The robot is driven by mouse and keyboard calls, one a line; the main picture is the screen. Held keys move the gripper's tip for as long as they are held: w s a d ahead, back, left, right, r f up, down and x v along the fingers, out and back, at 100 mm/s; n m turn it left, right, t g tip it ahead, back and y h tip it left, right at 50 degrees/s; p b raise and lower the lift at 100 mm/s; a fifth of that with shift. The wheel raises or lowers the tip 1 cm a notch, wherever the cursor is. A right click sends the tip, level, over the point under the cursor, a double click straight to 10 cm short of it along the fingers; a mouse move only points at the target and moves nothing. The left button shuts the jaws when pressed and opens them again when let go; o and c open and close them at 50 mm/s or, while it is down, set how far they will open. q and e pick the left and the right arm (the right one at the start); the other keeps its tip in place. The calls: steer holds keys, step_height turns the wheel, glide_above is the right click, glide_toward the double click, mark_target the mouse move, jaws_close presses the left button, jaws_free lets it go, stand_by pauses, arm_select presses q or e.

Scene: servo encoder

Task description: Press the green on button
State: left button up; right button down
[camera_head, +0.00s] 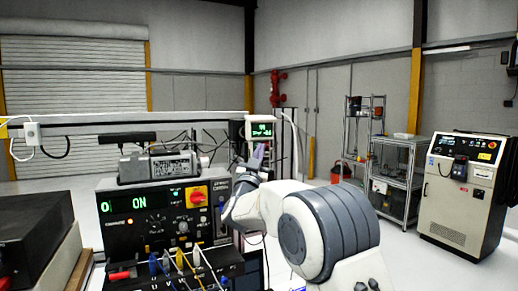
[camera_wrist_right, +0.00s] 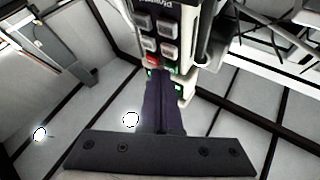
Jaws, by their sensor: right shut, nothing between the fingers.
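A small white-framed device (camera_head: 262,120) with a lit green display hangs on the rail in the head view. My right gripper (camera_head: 259,150) is shut and empty, its purple fingers pointing up just below the display. In the right wrist view the shut fingers (camera_wrist_right: 161,84) reach to a dark button panel (camera_wrist_right: 157,8) with several grey buttons and a red button (camera_wrist_right: 154,62). Small green patches show on both sides of the fingers; I cannot tell whether one is the green on button. The fingers cover part of the panel, and contact is unclear. My left gripper is not in view.
A black instrument box (camera_head: 150,215) reading "ON" stands below the rail (camera_head: 120,120), with knobs, a red-and-yellow switch and cables in front. A dark box (camera_head: 35,240) is at the left. A shelf rack (camera_head: 395,180) and a grey cabinet (camera_head: 465,195) stand far right.

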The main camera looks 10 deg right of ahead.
mark_target(266, 155)
steer(key=shift+s+b, duration=0.35)
steer(key=shift+s, duration=0.1)
steer(key=shift+d, duration=0.1)
steer(key=shift+s+f, duration=0.1)
steer(key=s+b, duration=0.2)
steer(key=s+d+b, duration=0.1)
steer(key=s+b, duration=0.2)
steer(key=shift+s, duration=0.35)
